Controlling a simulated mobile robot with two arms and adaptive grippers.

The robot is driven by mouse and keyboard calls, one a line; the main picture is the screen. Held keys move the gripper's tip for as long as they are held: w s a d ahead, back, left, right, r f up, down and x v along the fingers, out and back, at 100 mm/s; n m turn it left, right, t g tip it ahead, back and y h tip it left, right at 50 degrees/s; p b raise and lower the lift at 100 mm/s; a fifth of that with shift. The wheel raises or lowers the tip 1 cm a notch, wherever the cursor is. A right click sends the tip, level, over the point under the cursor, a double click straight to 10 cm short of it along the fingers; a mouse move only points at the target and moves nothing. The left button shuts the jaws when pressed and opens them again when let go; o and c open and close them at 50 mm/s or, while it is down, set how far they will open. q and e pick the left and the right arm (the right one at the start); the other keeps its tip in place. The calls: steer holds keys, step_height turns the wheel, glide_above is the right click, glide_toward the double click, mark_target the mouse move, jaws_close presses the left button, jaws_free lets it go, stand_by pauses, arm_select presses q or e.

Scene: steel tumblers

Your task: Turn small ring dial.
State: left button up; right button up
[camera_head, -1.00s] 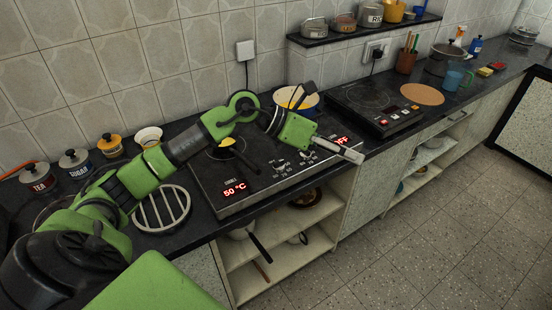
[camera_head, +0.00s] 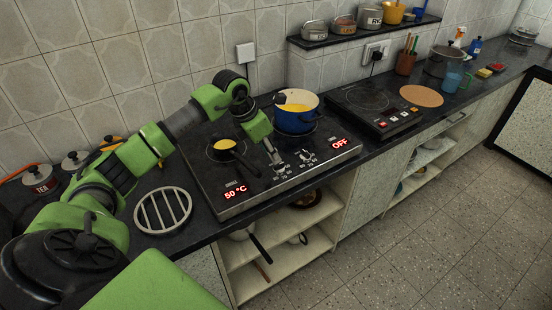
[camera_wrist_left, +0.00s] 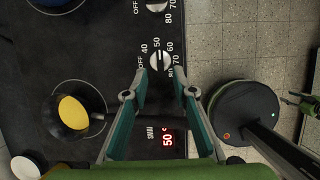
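The black cooktop (camera_head: 215,190) has two small dials on its front part. The small ring dial (camera_wrist_left: 161,61) is a round silver knob with numbers around it. Its red display (camera_wrist_left: 167,139) reads 50 °C, also seen in the head view (camera_head: 235,194). My left gripper (camera_wrist_left: 161,76) is open and empty, pointing down over the dial. Its fingertips appear on either side of the dial's lower edge in the wrist view; whether they touch it I cannot tell. In the head view the gripper (camera_head: 273,157) partly covers that area.
The second dial (camera_wrist_left: 157,4) is close by, and its display (camera_head: 340,143) reads OFF. A blue pot (camera_head: 296,118) with yellow contents stands on the back right ring. A small black pan (camera_head: 226,145) with yellow contents sits on the left ring, its handle pointing toward the front.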

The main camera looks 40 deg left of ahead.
mark_target(278, 165)
arm_select(q)
steer(key=shift+p+x, duration=0.35)
steer(key=shift+x, duration=2.3)
steer(key=shift+d, duration=0.1)
jaws_close()
